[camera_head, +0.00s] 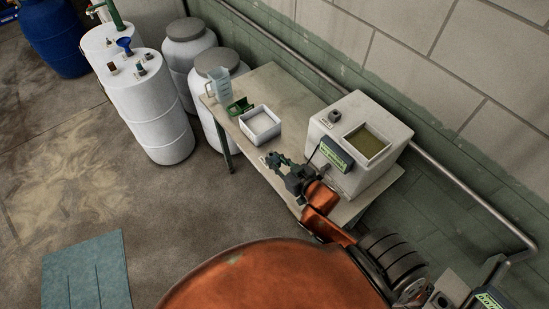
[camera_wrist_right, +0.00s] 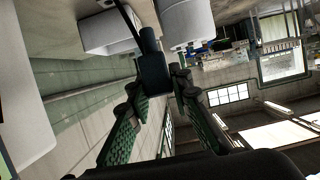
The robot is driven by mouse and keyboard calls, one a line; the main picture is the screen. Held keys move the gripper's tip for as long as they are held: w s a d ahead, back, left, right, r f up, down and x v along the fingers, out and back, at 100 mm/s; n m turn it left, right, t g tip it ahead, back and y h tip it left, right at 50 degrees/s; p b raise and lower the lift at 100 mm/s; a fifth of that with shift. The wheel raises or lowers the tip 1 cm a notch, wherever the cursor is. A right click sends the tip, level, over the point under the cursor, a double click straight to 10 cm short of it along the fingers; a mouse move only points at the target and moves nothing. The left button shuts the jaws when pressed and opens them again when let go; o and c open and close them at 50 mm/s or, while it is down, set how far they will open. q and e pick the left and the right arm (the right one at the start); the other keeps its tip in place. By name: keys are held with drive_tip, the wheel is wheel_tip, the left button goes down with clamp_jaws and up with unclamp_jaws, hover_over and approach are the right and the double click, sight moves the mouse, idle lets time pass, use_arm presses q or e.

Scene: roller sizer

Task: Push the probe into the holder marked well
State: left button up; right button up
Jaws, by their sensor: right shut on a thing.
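My right gripper (camera_head: 279,162) is over the front edge of the table, in front of the white tank. In the right wrist view its green-padded fingers (camera_wrist_right: 163,88) are shut on the black probe (camera_wrist_right: 153,68), which has a dark cable running up from it. The probe cannot be made out clearly in the head view. A small grey holder (camera_head: 335,115) with a dark hole sits on the white tank's top, beside a small label too small to read. The probe is apart from this holder. My left gripper is not in view.
The white tank (camera_head: 375,180) has a square opening with olive liquid (camera_head: 366,143) and a meter with a green display (camera_head: 336,155). A white tray (camera_head: 260,127), green object (camera_head: 239,106) and clear jug (camera_head: 219,83) stand left on the table (camera_head: 285,85). White drums (camera_head: 152,110) stand beyond.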

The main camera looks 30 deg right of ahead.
drive_tip(key=d+r+m+g+h+p, duration=0.6)
drive_tip(key=d+r+m+h+p, duration=0.6)
drive_tip(key=d+r+p, duration=0.5)
drive_tip(key=d+r, duration=0.5)
drive_tip(key=d, duration=0.4)
drive_tip(key=shift+d+r+h+p, duration=0.35)
drive_tip(key=shift+h+p, duration=0.05)
drive_tip(key=shift+w, duration=0.1)
drive_tip(key=shift+f+b, duration=2.2)
drive_tip(key=shift+f, duration=0.7)
drive_tip(key=shift+f+b, duration=1.25)
drive_tip(key=shift+f, duration=0.7)
drive_tip(key=o, duration=1.1)
